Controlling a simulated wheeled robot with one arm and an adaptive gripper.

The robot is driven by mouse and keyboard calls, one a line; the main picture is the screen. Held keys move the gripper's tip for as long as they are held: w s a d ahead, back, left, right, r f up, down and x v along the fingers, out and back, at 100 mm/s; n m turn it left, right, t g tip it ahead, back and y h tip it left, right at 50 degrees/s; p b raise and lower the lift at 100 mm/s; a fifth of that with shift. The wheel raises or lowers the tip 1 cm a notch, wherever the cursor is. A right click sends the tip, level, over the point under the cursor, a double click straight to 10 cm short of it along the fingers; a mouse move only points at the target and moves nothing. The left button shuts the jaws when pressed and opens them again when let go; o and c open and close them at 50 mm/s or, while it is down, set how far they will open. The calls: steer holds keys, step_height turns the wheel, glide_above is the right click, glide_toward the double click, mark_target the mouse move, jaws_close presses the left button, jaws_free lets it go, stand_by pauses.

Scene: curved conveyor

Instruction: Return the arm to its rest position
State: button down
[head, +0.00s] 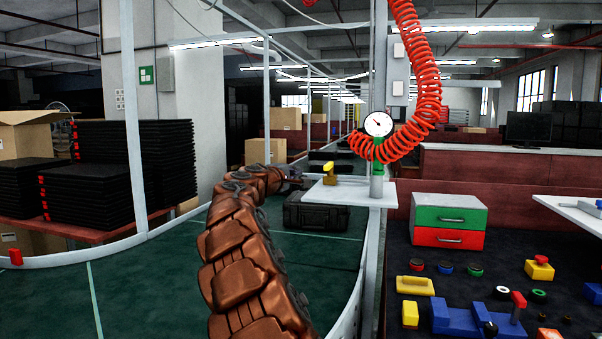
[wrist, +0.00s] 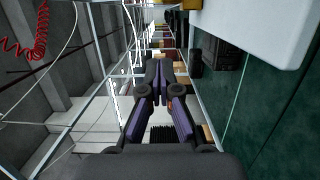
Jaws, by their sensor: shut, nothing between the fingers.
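My brown arm (head: 240,250) reaches up from the bottom of the head view and bends right over the green conveyor. My gripper (head: 296,182) is at its end, small and dark, close to the left edge of a small white shelf (head: 352,193); I cannot tell whether they touch. In the wrist view my gripper (wrist: 158,76) points away down the hall. Its fingers are together and nothing is between them. A white surface (wrist: 268,28) fills the upper right corner there, beside the fingers.
A black case (head: 312,213) lies on the green conveyor (head: 150,290) behind the arm. A post with a gauge (head: 378,124) and a red coiled hose (head: 425,90) stands right. A dark workbench with a green-and-red drawer box (head: 447,222) is further right. Black stacked trays (head: 95,175) stand left.

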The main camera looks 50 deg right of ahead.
steer(key=shift+s+a, duration=0.15)
steer(key=shift+a, duration=0.75)
steer(key=shift+s+a, duration=0.15)
steer(key=shift+a, duration=0.75)
